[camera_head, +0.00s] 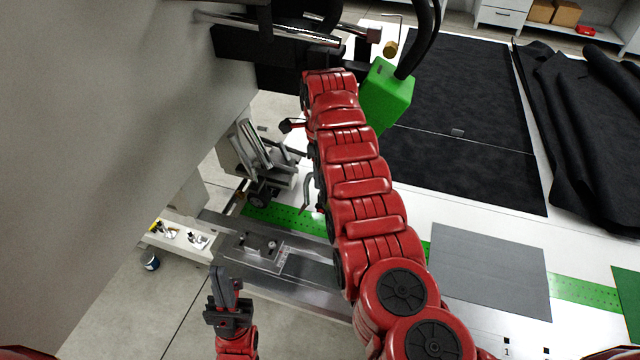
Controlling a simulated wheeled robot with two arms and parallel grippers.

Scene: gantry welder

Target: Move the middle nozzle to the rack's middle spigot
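My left gripper (225,280) is at the lower left, its dark fingers pointing up the picture, in front of a grey metal plate. The fingers look close together, and I cannot tell whether they are open or shut. No held thing is clear. The grey plate (262,262) carries a small dark block with a bright round top (271,243). Small dark and yellow parts (164,230) and small metallic parts (196,238) lie on a white ledge to its left. They are too small to tell which is the middle nozzle. I cannot make out the rack's spigots. My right gripper does not show.
A large grey panel (90,130) closes off the left. A green box (386,95) with black cables hangs at upper middle. A dark cup (151,262) is below the ledge. Black sheets (455,150) cover the table at right.

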